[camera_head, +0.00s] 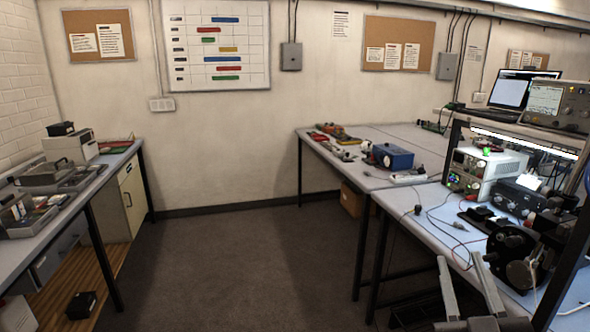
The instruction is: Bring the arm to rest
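My gripper (459,260) shows at the bottom right of the head view. Its two grey fingers point up and stand apart with nothing seen between them, so it is open and empty. It appears in front of the near edge of the right workbench (416,232), left of a black device with a round metal part (521,273). The rest of my arm is mostly out of frame. No sealed cylinder can be made out.
The right workbench carries a white instrument (489,172), a blue box (391,157), cables and a shelf with a laptop (511,92). A left bench (97,186) holds trays. A small black box (81,305) lies low at left. The floor (250,265) between is clear.

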